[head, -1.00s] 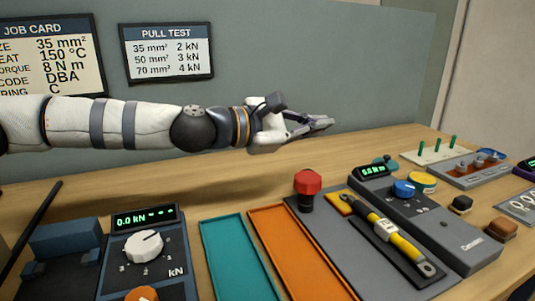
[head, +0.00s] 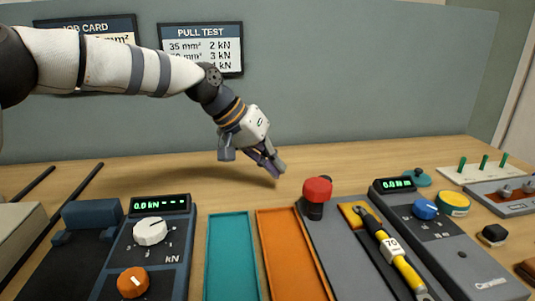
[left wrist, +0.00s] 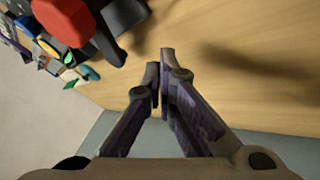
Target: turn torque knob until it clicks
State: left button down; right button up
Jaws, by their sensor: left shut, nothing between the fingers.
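The blue knob (head: 425,209) sits on a long dark grey unit (head: 455,245) at the right in the head view. The unit's green display (head: 397,185) reads about 0.0 N m. My left gripper (head: 277,169) points down and right over the table behind the orange tray, left of and well apart from the blue knob. In the left wrist view its fingertips (left wrist: 160,72) are together, with nothing between them. A red hexagonal knob (head: 317,190) on a black stem stands near the gripper and shows at the upper left of the wrist view (left wrist: 66,18).
A yellow-handled tool (head: 403,268) marked 70 lies between the red knob and the unit. Teal (head: 231,255) and orange (head: 283,245) trays lie in front. A kN unit (head: 150,262) with white and orange knobs stands left. The table behind the trays is clear.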

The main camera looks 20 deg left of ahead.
pick_arm(q)
jog(key=x, duration=0.4)
jog(key=shift+s, duration=0.1)
jog(key=d, duration=0.2)
jog(key=shift+d+r, duration=0.35)
jog(key=shift+r, duration=0.05)
jog(key=shift+d, duration=0.5)
pick_arm(e)
jog(key=shift+s+f, duration=0.1)
jog(key=shift+f, duration=0.05)
pick_arm(q)
jog(key=shift+w+d+f+m, duration=0.1)
jog(key=shift+w+f+m, duration=0.05)
jog(key=shift+w+m, duration=0.15)
pick_arm(e)
jog(key=shift+s+f, duration=0.2)
jog(key=shift+s, duration=0.05)
pick_arm(q)
jog(key=shift+w+d+m+g+h+b, duration=0.1)
jog(key=shift+d+m+g+h+b, duration=0.1)
jog(key=shift+m+g+h+b, duration=0.15)
pick_arm(e)
jog(key=shift+s+a+f, duration=0.1)
jog(key=shift+s+f, duration=0.05)
jog(key=shift+s, duration=0.05)
